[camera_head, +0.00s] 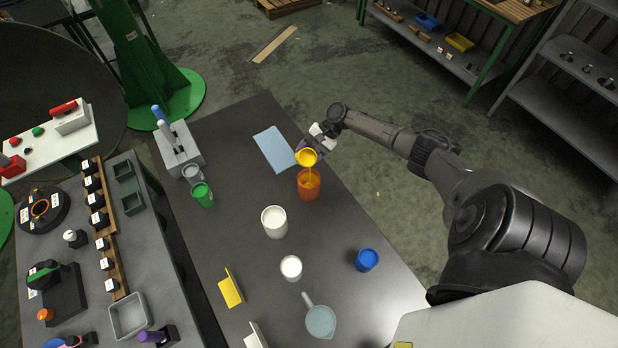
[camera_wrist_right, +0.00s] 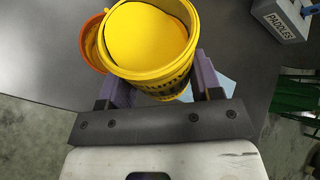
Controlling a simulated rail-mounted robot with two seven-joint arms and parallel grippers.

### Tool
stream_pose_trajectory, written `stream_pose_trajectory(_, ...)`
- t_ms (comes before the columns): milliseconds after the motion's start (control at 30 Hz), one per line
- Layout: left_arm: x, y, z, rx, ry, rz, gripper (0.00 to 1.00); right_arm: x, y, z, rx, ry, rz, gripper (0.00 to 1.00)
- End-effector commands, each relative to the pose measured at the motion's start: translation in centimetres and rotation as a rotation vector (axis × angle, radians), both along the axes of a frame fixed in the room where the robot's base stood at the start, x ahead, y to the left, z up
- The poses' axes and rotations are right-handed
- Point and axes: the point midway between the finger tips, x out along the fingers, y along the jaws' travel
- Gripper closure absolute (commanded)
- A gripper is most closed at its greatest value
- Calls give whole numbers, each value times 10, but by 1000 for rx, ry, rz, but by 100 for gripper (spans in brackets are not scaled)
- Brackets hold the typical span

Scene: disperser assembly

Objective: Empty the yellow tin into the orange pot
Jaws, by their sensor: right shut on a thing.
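The yellow tin (camera_head: 306,158) is held tilted just above the orange pot (camera_head: 309,190) on the dark table. A thin yellow stream runs from the tin down to the pot. My right gripper (camera_head: 311,151) is shut on the tin. In the right wrist view, the gripper (camera_wrist_right: 160,88) has its purple fingers on either side of the tin (camera_wrist_right: 150,40), with yellow filling its mouth. Part of the orange pot (camera_wrist_right: 92,45) shows behind the tin at the left; its inside is mostly hidden. My left gripper is not in view.
A light blue sheet (camera_head: 271,149) lies beside the pot. White tubs (camera_head: 275,228), a green cup (camera_head: 203,196), a blue pot (camera_head: 367,260) and a grey-blue scoop (camera_head: 320,322) stand around the table. The paddles holder (camera_head: 178,155) is at the back left.

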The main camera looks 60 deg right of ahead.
Motion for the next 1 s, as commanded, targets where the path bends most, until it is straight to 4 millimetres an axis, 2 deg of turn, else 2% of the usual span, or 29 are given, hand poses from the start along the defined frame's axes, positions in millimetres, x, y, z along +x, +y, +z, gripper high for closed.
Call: stream_pose_trajectory(1000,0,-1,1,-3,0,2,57,0,-1,-2,-46,-48,0,72)
